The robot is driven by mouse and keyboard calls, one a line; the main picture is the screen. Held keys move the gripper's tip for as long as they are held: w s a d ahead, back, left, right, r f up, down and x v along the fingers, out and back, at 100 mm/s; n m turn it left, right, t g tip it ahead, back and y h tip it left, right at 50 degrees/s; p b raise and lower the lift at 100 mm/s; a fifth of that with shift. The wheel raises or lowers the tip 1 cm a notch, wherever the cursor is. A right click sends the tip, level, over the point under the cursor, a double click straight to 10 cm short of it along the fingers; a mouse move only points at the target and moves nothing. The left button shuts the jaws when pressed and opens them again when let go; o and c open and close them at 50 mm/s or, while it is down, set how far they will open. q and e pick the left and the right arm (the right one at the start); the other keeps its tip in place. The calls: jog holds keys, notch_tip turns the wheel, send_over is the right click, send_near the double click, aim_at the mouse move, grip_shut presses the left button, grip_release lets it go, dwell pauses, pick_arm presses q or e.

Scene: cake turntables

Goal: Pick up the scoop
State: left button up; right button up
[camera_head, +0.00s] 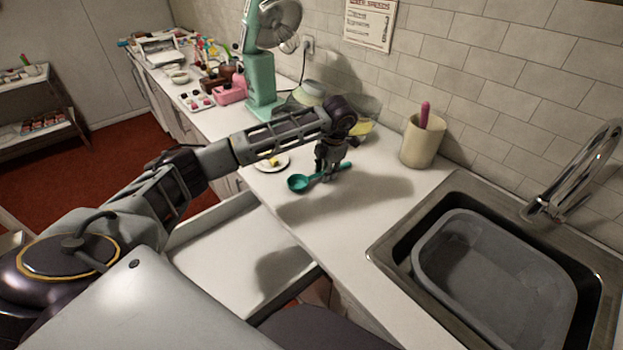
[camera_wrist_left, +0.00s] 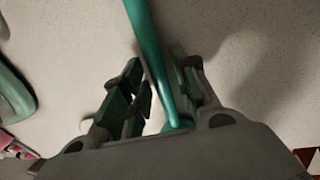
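The teal scoop (camera_head: 298,183) lies at the front edge of the white counter, its bowl toward the left and its handle running right. My left gripper (camera_head: 331,174) points down over the handle. In the left wrist view, the scoop's handle (camera_wrist_left: 146,38) runs between the two fingers of my left gripper (camera_wrist_left: 162,78). The handle lies close to the right finger, and a narrow strip of counter shows between it and the left finger. The gripper looks open around the handle; whether the right finger touches it I cannot tell. My right gripper is not in view.
A small white plate (camera_head: 271,163) with yellow bits is left of the scoop. A green mixer (camera_head: 262,75) stands farther back. Counter right of the scoop is clear.

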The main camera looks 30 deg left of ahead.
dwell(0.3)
pick_arm(q)
grip_shut()
jog(key=shift+r, duration=0.1)
notch_tip(320, 180, up, 10)
jog(key=shift+b, duration=0.3)
dwell(0.5)
dwell(0.4)
